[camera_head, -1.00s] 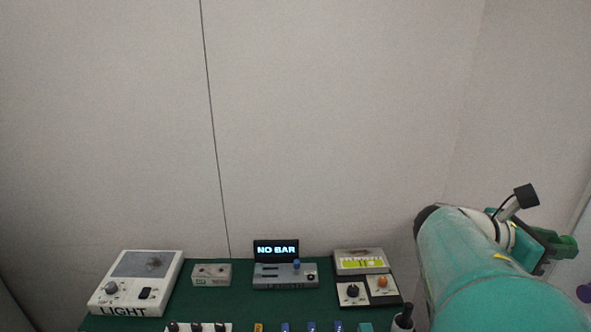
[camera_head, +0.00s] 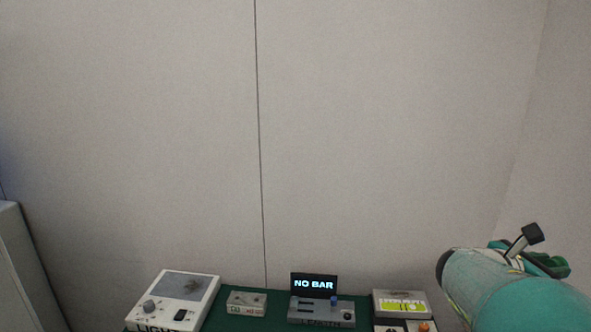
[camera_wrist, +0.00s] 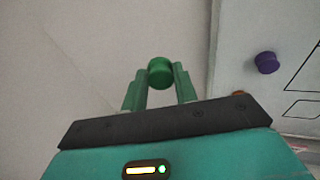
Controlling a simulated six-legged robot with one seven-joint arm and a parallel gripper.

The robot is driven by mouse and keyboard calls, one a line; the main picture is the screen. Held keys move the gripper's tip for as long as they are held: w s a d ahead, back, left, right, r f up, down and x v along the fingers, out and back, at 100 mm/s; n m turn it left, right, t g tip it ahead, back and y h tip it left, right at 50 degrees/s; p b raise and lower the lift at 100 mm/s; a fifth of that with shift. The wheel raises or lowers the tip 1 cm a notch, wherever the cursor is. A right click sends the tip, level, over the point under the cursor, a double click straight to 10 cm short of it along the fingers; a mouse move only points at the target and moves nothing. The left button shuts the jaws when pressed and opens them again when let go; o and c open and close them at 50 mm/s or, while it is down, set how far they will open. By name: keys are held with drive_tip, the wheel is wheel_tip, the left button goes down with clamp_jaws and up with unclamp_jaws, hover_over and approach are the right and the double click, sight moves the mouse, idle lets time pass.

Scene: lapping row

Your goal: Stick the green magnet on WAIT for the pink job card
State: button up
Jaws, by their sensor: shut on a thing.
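In the wrist view, my gripper (camera_wrist: 160,80) is shut on the green magnet (camera_wrist: 160,68), a round green knob held between the two fingertips. To its right is a white board (camera_wrist: 236,50) with black outlines, its left edge showing. In the head view, my gripper (camera_head: 552,262) is at the right edge, partly hidden behind my arm. The pink job card and the WAIT label do not show in either view.
A purple magnet (camera_wrist: 266,63) sits on the white board. A green-topped bench (camera_head: 262,312) holds a light box (camera_head: 186,290), a small grey box (camera_head: 247,302), a device with a NO BAR screen (camera_head: 314,285) and a yellow-display unit (camera_head: 400,304). A grey cabinet (camera_head: 25,265) stands at the left.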

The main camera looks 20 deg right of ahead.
drive_tip(key=w+a+f+n+t+y, duration=0.1)
drive_tip(key=w+a+f+n+t, duration=0.35)
drive_tip(key=w+a, duration=0.5)
drive_tip(key=w+a+f+n+t+y, duration=0.1)
drive_tip(key=w+a+f+n+t, duration=0.35)
drive_tip(key=w, duration=0.75)
drive_tip(key=w+a+f+n+t+y, duration=0.2)
drive_tip(key=a+f, duration=0.3)
drive_tip(key=a, duration=0.4)
drive_tip(key=w+a+f+n+t+y, duration=0.2)
drive_tip(key=w+a+f+t+y, duration=0.1)
drive_tip(key=a, duration=0.6)
drive_tip(key=w+a+f+n+t+y, duration=0.2)
drive_tip(key=a+f+y, duration=0.2)
drive_tip(key=a+f, duration=0.3)
drive_tip(key=a, duration=0.2)
drive_tip(key=shift+w+a+n+t, duration=0.3)
drive_tip(key=shift+w+a+t, duration=0.05)
drive_tip(key=shift+t, duration=0.05)
